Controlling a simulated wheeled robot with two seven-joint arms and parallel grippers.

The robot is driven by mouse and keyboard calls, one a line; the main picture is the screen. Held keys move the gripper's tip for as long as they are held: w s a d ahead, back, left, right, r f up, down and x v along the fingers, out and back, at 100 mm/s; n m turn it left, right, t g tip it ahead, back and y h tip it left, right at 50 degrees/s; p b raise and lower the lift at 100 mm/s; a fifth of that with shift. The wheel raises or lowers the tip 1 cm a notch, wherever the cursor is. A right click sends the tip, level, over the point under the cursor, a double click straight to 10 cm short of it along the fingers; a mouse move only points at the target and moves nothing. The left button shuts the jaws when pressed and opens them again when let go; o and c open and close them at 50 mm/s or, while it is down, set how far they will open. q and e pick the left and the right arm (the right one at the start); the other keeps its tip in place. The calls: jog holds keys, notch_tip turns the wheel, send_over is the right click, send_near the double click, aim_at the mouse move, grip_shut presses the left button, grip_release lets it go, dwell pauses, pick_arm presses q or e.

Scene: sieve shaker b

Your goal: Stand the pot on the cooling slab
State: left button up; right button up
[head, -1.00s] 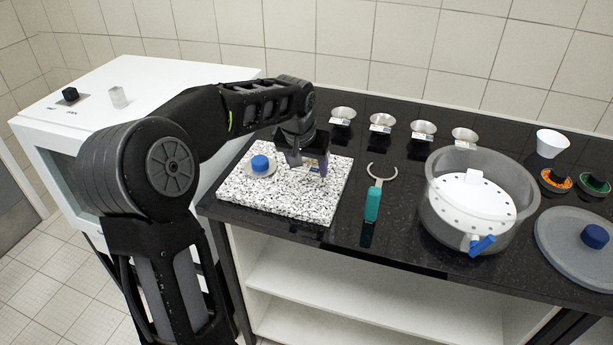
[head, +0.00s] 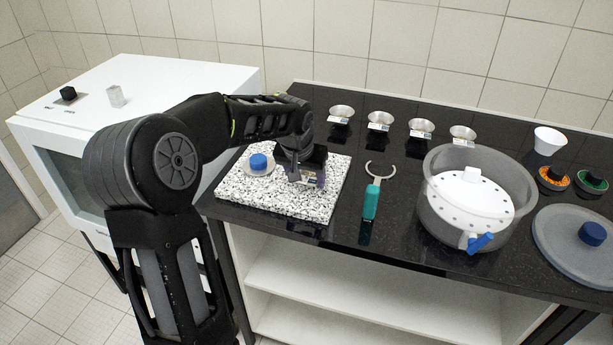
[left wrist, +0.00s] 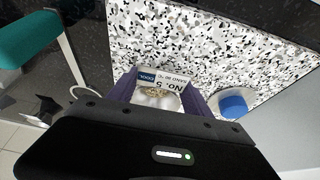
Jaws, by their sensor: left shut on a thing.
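The cooling slab (head: 262,200) is a white, black-speckled block on the dark counter; it fills much of the left wrist view (left wrist: 215,40). My left gripper (head: 308,179) is over its right part, pointing down. It is shut on the pot (left wrist: 157,97), a small pale vessel with brownish contents and a white label reading "No. 5" between the purple fingers. In the head view the gripper mostly hides the pot. The pot is low over the slab; I cannot tell whether its base touches. My right gripper is not in view.
A small blue-knobbed lid (head: 259,163) lies on the slab's left part. A teal-handled tool (head: 371,197) lies right of the slab. Several small metal pots (head: 380,118) stand behind. A large pot (head: 470,200) with a perforated white plate and a grey lid (head: 578,247) are farther right.

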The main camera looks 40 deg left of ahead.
pick_arm(q)
jog(key=o, duration=1.4)
jog(key=shift+r, duration=0.15)
jog(key=shift+r, duration=0.15)
jog(key=v, duration=1.1)
jog(key=shift+s+r, duration=0.2)
jog(key=shift+r, duration=0.1)
jog(key=shift+d, duration=0.1)
